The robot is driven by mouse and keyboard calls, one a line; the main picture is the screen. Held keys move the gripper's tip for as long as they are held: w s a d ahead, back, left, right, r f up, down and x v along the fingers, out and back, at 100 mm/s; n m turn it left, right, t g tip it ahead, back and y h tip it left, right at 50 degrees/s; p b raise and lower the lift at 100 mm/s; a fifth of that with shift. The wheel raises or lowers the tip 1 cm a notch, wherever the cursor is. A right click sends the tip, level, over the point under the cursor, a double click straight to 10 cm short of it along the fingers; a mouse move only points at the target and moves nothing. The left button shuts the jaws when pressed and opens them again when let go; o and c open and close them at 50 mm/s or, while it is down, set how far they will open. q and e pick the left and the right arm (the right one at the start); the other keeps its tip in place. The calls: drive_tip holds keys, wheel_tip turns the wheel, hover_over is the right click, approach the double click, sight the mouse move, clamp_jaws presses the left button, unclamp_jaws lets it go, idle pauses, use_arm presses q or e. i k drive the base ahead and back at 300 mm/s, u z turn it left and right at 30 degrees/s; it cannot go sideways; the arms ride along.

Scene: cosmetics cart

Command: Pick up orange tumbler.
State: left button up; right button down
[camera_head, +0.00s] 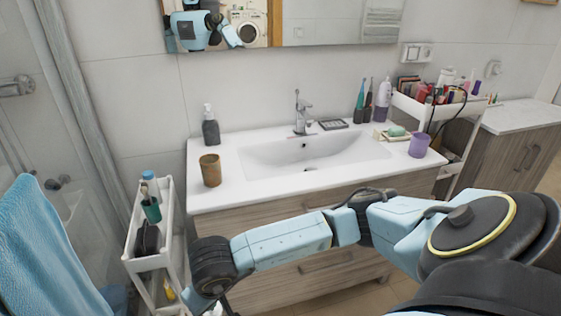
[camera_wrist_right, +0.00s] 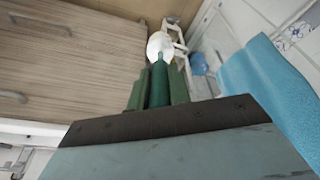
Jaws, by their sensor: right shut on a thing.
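The orange tumbler (camera_head: 210,171), brownish orange in this light, stands upright on the left part of the white washbasin counter in the head view. My right arm reaches across in front of the cabinet, and its gripper (camera_head: 214,302) is low at the lower left, well below the tumbler and apart from it. In the right wrist view the right gripper (camera_wrist_right: 157,85) is shut on a slim dark green thing (camera_wrist_right: 158,84). A white rounded part (camera_wrist_right: 164,45) shows at its far end; I cannot tell whether they are one object. My left gripper is not in view.
A white cart (camera_head: 150,263) with bottles stands left of the cabinet, close to my right gripper. A soap dispenser (camera_head: 210,128) is behind the tumbler. A purple cup (camera_head: 420,144) stands at the counter's right. A blue towel (camera_head: 40,245) hangs at left.

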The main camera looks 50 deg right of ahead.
sight(211, 171)
drive_tip(key=z, duration=1.1)
drive_tip(key=i, duration=0.15)
